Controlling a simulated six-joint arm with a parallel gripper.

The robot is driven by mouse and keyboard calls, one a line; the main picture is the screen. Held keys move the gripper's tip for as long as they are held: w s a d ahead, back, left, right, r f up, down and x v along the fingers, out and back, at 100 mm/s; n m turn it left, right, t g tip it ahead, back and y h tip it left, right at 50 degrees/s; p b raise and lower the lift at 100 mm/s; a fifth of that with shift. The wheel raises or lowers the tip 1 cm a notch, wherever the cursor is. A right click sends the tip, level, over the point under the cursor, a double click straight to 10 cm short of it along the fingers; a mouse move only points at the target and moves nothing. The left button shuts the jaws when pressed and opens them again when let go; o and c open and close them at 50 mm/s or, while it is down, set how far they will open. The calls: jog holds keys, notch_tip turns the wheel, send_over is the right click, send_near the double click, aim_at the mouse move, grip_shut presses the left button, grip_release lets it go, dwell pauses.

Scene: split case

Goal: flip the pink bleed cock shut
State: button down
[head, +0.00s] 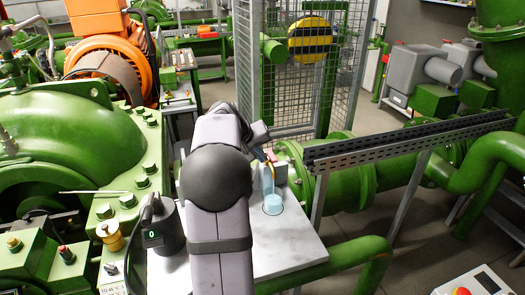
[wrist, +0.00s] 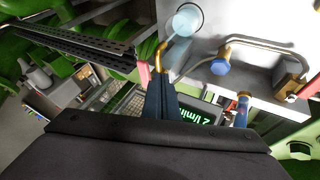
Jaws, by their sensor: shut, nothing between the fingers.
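My gripper (wrist: 160,82) is shut and empty; its dark blue fingers come together at a bent brass piece (wrist: 161,56) in the wrist view, and I cannot tell whether they touch it. A narrow pink piece (wrist: 144,74) shows just left of the fingertips, and another reddish-pink strip (wrist: 228,110) stands right of a green-lit display. I cannot tell which of these is the bleed cock's lever. In the head view a small pink part (head: 279,172) shows beyond the pale blue cup, beside my gripper (head: 264,155). My arm hides part of that area.
The pale blue cup (head: 273,204) stands on the light bench top (head: 285,245); it also shows in the wrist view (wrist: 184,22). A black display unit (head: 165,230) stands left of my arm. A blue knob (wrist: 220,66) sits near brass pipework. Green pipes and a slotted rail (head: 400,143) lie to the right.

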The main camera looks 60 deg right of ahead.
jog(key=shift+s+d, duration=0.15)
jog(key=shift+d, duration=0.1)
dwell(0.4)
jog(key=shift+s+n+p, duration=0.25)
jog(key=shift+n+p, duration=0.05)
